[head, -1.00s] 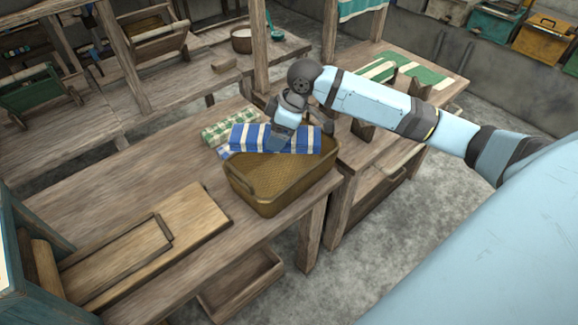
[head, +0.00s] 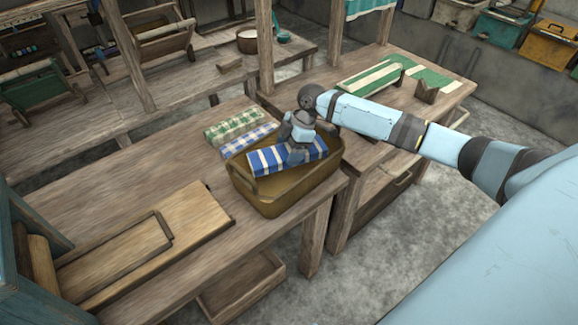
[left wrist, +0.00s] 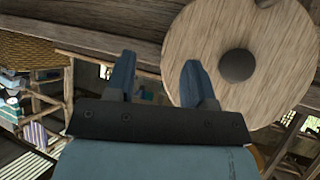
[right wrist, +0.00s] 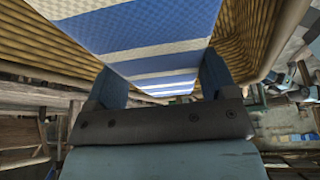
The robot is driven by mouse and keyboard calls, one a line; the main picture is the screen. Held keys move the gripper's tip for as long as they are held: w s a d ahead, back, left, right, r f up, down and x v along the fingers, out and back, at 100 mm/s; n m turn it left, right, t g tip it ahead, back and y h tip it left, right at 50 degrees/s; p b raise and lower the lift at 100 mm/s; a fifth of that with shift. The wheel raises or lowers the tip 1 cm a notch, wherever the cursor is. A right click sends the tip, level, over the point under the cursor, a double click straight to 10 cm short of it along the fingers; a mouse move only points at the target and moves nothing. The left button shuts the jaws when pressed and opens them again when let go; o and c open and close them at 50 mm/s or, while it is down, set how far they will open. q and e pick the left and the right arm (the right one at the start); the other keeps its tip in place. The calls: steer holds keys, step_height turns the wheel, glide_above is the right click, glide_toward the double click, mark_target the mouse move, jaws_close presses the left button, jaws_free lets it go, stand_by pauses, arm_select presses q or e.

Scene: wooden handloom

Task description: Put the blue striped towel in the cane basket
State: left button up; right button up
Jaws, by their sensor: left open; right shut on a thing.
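The blue striped towel (head: 270,160), blue with white bands, is at the mouth of the cane basket (head: 290,193), within its rim as seen in the head view. My right gripper (head: 298,150) is shut on the towel from above. In the right wrist view the towel (right wrist: 150,40) runs between the fingers, with woven cane wall (right wrist: 40,40) on both sides. Whether the towel touches the basket floor is hidden. My left gripper (left wrist: 160,85) is open and empty in the left wrist view, in front of a round wooden disc; it is not in the head view.
A green checked cloth (head: 232,124) and a light blue checked cloth (head: 250,138) lie on the table behind the basket. A wooden board (head: 150,245) lies at the table's left. A second table (head: 440,90) on the right bears green striped cloth. The table's middle left is clear.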

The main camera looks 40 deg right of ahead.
steer(key=shift+f, duration=3.5)
steer(key=shift+f, duration=0.1)
steer(key=o, duration=0.9)
steer(key=v, duration=1.2)
